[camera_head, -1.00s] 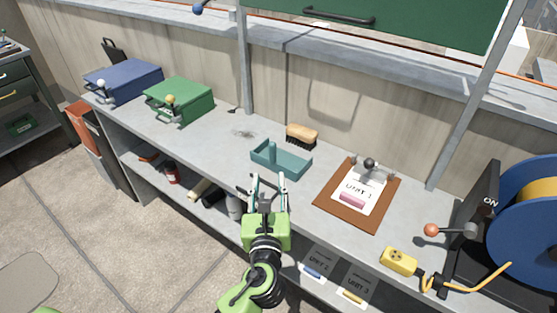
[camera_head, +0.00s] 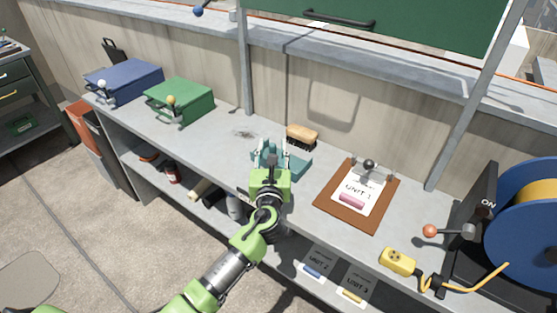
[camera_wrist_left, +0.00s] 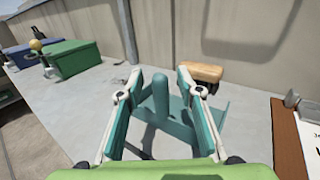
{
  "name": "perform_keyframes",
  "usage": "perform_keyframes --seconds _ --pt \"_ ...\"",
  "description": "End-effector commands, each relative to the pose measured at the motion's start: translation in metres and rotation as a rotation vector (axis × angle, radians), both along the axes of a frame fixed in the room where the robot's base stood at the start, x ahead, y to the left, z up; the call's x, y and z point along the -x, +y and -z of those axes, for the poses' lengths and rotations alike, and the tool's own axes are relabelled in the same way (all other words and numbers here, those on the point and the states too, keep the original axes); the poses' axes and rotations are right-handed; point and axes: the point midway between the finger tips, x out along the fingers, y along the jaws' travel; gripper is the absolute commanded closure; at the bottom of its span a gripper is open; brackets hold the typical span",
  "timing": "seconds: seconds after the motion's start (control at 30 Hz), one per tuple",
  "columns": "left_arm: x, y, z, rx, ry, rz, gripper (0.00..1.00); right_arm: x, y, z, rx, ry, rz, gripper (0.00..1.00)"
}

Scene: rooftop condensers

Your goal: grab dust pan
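The teal dust pan (camera_head: 297,165) lies on the grey workbench, with its upright handle at the left end. In the left wrist view the dust pan (camera_wrist_left: 217,116) shows beyond and between my fingers, its handle standing in the gap. My left gripper (camera_head: 271,154) is at the dust pan, fingers apart on either side of the handle. In the left wrist view the left gripper (camera_wrist_left: 160,92) is open, with clear space between each finger and the handle. Part of the pan is hidden behind the gripper. My right gripper is not in view.
A wooden brush (camera_head: 302,135) lies just behind the pan. A brown clipboard (camera_head: 330,201) is to the right. Green (camera_head: 185,98) and blue (camera_head: 125,80) boxes stand to the left. A blue cable reel (camera_head: 520,235) stands at far right. The wall closes the back.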

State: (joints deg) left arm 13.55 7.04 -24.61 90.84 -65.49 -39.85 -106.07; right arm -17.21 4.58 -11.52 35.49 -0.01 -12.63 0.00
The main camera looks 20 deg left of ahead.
Motion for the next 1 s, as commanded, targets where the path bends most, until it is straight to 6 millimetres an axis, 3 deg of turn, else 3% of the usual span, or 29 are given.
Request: perform_keyframes --seconds 0.3,0.33,0.47,0.83,1.0 --pt "-0.009 0.002 0.000 0.001 0.001 0.000 0.66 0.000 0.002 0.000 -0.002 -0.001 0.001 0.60" --pt "-0.009 0.002 0.000 0.001 0.001 0.000 0.69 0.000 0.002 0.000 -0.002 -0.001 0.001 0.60" --pt "-0.009 0.002 0.000 0.001 0.001 0.000 1.00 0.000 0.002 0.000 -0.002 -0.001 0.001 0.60" --pt "-0.009 0.002 -0.001 0.001 0.000 0.000 1.00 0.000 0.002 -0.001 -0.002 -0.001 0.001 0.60" --pt "-0.009 0.003 -0.014 0.001 -0.002 -0.001 1.00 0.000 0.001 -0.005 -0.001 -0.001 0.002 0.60"
